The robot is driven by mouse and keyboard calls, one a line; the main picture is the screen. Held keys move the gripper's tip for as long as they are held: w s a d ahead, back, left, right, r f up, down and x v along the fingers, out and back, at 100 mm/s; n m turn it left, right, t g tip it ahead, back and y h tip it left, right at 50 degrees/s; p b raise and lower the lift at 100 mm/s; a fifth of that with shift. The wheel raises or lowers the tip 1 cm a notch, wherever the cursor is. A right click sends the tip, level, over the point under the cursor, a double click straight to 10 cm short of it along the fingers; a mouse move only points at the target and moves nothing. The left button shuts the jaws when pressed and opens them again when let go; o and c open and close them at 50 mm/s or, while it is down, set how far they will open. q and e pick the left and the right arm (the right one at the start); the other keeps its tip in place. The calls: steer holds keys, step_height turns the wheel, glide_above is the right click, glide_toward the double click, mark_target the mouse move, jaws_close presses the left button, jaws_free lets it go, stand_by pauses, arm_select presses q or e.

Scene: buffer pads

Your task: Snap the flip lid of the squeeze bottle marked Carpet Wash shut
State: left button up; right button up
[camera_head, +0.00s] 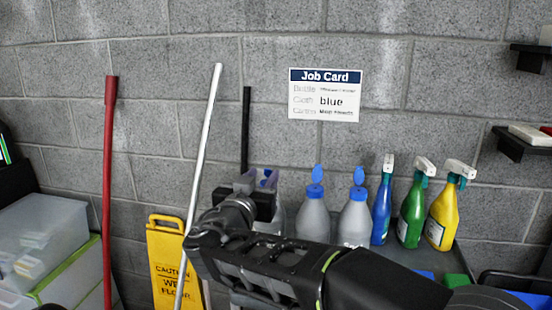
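Two grey squeeze bottles with blue caps stand side by side at the back of the dark surface, the left one (313,222) and the right one (355,222). Their blue flip lids stand up open. Another grey bottle (279,222) is mostly hidden behind my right gripper (257,181). A bit of blue shows at the fingers, seemingly part of its cap. I cannot tell whether the fingers touch it or are closed on it. No bottle name, Carpet Wash included, is readable. My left gripper is out of view.
Spray bottles in blue (381,215), green (412,215) and yellow (442,217) stand to the right. A yellow wet-floor sign (166,262), a pale pole (204,150) and a red pole (109,180) are left. A job card (324,95) hangs on the wall.

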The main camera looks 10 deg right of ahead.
mark_target(269, 174)
steer(key=shift+p+x, duration=1.5)
steer(key=shift+x, duration=2.2)
steer(key=shift+r, duration=0.1)
steer(key=shift+c, duration=0.6)
jaws_close()
